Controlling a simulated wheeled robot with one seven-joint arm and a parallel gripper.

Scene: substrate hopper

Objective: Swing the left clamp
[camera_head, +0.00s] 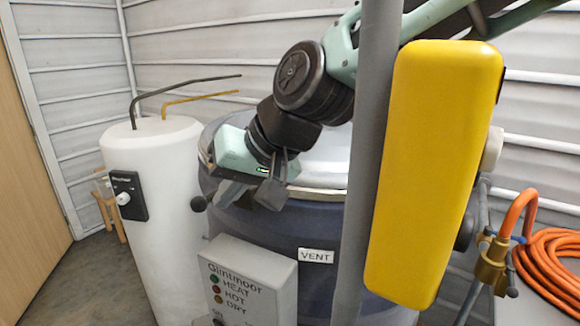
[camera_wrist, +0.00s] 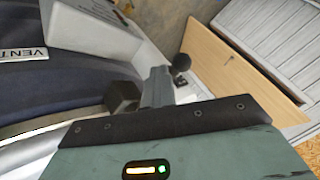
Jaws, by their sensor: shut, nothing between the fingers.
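The left clamp shows as a black ball knob (camera_head: 198,203) at the left rim of the dark blue hopper (camera_head: 325,272). In the wrist view the knob (camera_wrist: 181,63) sits just beyond a grey bar, on the side toward the wooden panel. My gripper (camera_head: 266,191) points down at the hopper's rim, just right of the knob. It is shut with nothing held. In the wrist view the gripper's end (camera_wrist: 140,94) is beside the knob. I cannot tell whether it touches the clamp; the clamp's pivot and latch are hidden behind the gripper.
A white cylinder (camera_head: 160,215) with bent rods on top stands left of the hopper. A control box (camera_head: 248,280) is on the hopper's front, beside a VENT label (camera_head: 316,256). A yellow panel (camera_head: 430,170) and grey post (camera_head: 366,190) block the right. An orange hose (camera_head: 555,262) lies coiled.

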